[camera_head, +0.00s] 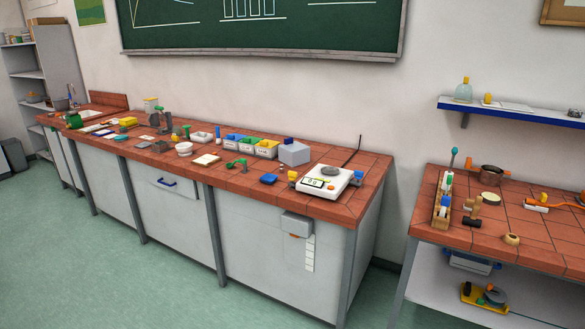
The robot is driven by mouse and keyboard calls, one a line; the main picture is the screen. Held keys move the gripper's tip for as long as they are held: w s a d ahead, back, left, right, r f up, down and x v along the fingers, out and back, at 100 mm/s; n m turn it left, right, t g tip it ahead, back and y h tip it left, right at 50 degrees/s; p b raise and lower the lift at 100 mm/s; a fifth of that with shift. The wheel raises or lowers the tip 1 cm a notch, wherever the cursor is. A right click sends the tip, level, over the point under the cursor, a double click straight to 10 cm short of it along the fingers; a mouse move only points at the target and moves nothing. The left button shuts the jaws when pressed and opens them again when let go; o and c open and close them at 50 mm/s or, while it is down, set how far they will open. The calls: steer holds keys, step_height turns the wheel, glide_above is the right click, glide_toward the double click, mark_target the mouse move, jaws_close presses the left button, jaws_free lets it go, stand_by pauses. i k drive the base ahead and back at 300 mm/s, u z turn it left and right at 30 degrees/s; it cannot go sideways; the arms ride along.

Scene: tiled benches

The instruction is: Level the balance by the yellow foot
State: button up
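The balance (313,189) is a white box with a round grey pan and a small display on its front. It stands near the right end of the long red-tiled bench (262,189). A small yellow piece (292,174) shows at its left side, probably the yellow foot. A blue piece (358,175) shows at its right side. From here I cannot tell whether the balance is level; any bubble is too small to see. My gripper is not in view.
A grey-blue box (293,153) and coloured bins (250,147) stand left of the balance. A blue item (268,179) lies nearby. A grey box (296,224) juts from the bench front. A second tiled bench (502,240) stands right, across a gap. The green floor in front is clear.

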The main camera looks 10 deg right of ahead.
mark_target(292, 176)
steer(key=i, duration=0.85)
